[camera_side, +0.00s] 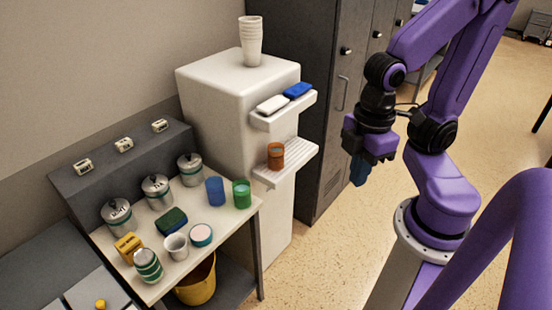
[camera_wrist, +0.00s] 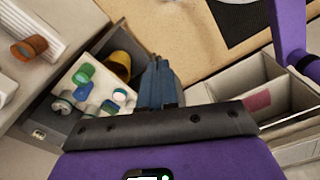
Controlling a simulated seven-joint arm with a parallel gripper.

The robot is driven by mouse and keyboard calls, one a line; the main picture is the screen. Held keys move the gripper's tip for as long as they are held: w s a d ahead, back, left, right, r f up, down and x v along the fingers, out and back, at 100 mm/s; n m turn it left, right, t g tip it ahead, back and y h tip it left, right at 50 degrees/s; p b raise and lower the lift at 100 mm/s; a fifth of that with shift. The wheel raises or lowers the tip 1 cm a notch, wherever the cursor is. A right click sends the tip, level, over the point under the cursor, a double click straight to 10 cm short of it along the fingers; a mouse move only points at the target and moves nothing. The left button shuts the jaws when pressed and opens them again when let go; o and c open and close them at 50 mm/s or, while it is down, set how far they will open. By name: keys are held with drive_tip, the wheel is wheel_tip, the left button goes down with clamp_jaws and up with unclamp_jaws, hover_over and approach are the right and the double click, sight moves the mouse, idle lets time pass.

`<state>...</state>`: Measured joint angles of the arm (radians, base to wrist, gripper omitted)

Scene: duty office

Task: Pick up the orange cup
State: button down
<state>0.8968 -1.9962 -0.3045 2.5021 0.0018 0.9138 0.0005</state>
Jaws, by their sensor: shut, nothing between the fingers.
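The orange cup (camera_side: 276,156) stands upright on the ribbed lower shelf of the white dispenser in the side view. In the wrist view the orange cup (camera_wrist: 30,48) is at the upper left, beside the white ribbed shelf. My gripper (camera_side: 358,180) is in the air to the right of the cup, clear of it, pointing down. Its blue fingers are together and empty, and they also show in the wrist view (camera_wrist: 158,65). Nothing hides the cup in the side view.
The dispenser (camera_side: 205,87) has an upper shelf (camera_side: 272,120) with a white and a blue item above the cup. Stacked white cups (camera_side: 251,45) stand on top. A table (camera_side: 228,221) with canisters and blue and green cups is at left. Grey lockers (camera_side: 305,60) stand behind.

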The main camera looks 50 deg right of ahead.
drive_tip(key=shift+c, duration=1.1)
unclamp_jaws()
